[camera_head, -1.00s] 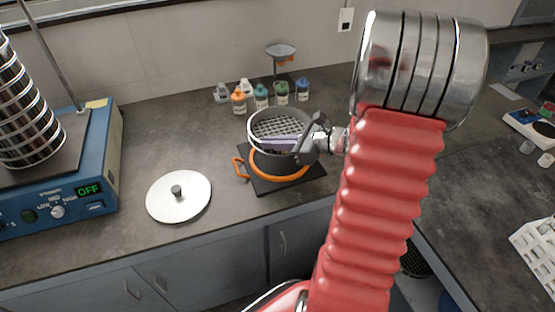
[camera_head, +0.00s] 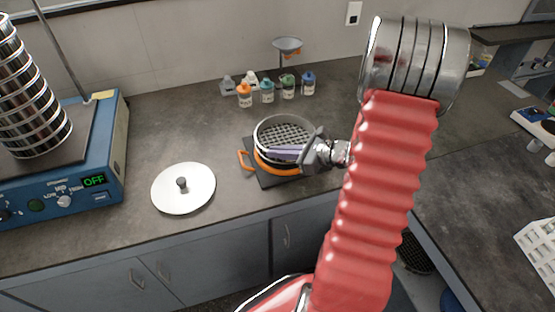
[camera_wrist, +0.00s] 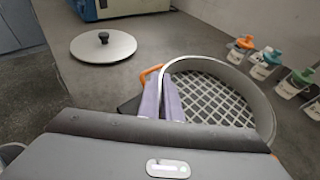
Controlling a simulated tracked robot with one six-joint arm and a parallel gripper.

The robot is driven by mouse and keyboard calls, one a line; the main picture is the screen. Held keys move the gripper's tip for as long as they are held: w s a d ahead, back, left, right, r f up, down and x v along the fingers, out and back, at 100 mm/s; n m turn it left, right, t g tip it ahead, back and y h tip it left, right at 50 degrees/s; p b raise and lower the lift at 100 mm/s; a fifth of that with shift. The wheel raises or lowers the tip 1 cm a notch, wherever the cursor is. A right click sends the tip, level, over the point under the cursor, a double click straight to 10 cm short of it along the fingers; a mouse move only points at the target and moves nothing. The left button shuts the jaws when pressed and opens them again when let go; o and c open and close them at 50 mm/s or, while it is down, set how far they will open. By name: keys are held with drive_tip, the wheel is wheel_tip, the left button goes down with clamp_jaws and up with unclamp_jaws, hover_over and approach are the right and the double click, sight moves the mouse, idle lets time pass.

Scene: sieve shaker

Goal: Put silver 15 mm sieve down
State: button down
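The silver sieve (camera_head: 285,132), a round metal ring with a coarse square mesh, is over the orange-handled round dish (camera_head: 246,160) in the head view. The dish's orange rim shows just under the sieve; I cannot tell whether the two touch. The sieve's mesh also fills the right middle of the wrist view (camera_wrist: 222,98). My gripper (camera_head: 287,152) is at the sieve's near side. In the wrist view its two lilac fingers (camera_wrist: 162,92) are close together on either side of the sieve's wall, one inside and one outside. The dish's near right side is hidden.
A dark square pad (camera_head: 264,180) lies under the dish. A silver lid (camera_head: 184,190) lies to the left. The blue shaker (camera_head: 112,150) with its tall sieve stack (camera_head: 35,120) stands farther left. Several small bottles (camera_head: 267,92) and a funnel stand (camera_head: 287,45) are behind. The counter between is clear.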

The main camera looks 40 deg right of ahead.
sight(278, 162)
drive_tip(key=shift+f, duration=1.65)
drive_tip(key=c, duration=2)
unclamp_jaws()
drive_tip(key=shift+f, duration=0.1)
drive_tip(key=v, duration=1.2)
drive_tip(key=shift+s, duration=0.1)
drive_tip(key=shift+a, duration=0.15)
